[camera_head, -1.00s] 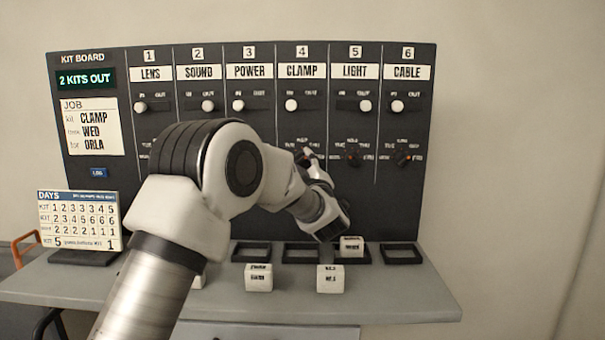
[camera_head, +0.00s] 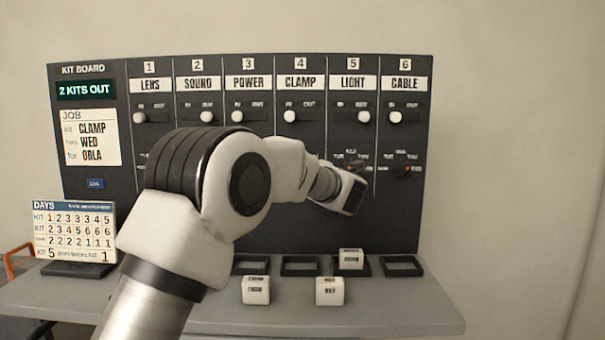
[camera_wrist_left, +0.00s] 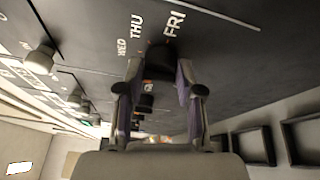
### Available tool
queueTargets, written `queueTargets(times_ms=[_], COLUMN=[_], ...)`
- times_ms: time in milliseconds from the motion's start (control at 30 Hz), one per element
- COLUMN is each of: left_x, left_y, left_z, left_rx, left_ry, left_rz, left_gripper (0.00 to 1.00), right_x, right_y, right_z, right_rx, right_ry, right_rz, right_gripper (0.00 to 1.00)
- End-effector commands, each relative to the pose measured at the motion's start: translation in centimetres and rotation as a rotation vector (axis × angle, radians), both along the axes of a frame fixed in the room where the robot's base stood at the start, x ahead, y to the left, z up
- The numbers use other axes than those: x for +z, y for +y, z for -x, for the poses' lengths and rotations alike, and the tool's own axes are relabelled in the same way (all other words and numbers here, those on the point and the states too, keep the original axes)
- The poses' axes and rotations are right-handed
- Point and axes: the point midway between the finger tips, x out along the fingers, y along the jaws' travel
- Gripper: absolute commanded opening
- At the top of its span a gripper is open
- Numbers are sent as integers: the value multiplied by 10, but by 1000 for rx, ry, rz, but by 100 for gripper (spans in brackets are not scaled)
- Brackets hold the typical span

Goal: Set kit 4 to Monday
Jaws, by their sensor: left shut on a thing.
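The kit board (camera_head: 240,225) stands at the back of the table. Its kit 4 column, CLAMP (camera_head: 300,82), has its white slider (camera_head: 289,116) on the IN side. My left arm hides kit 4's day knob in the head view. In the left wrist view, my left gripper (camera_wrist_left: 160,85) is shut on a dark day knob (camera_wrist_left: 160,57), apparently kit 4's, approached from the right side. WED, THU and FRI labels (camera_wrist_left: 172,24) show around it. Where its pointer stands, I cannot tell. My right gripper is not in view.
Kit 5's knob is largely covered by my wrist; kit 6's knob (camera_head: 404,171) is clear. Trays (camera_head: 403,266) and white blocks (camera_head: 256,290) lie on the table (camera_head: 400,305). The DAYS card (camera_head: 75,228) stands at left. The display (camera_head: 87,90) reads 2 KITS OUT.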

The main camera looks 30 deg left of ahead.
Motion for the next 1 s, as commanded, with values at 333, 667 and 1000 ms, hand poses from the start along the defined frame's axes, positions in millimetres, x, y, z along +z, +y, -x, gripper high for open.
queueTargets(times_ms=[333, 667, 1000], left_x=[7, 9, 11], left_y=[1, 2, 4], left_z=[0, 1, 2], left_rx=[-2, -4, -5], left_ry=[-176, -342, -511], left_rz=[277, 543, 818], left_gripper=[1, 1, 1], right_x=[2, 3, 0], right_y=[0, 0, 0], right_z=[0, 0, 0], right_rx=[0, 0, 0], right_ry=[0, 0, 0], right_rz=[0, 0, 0], right_gripper=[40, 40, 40])
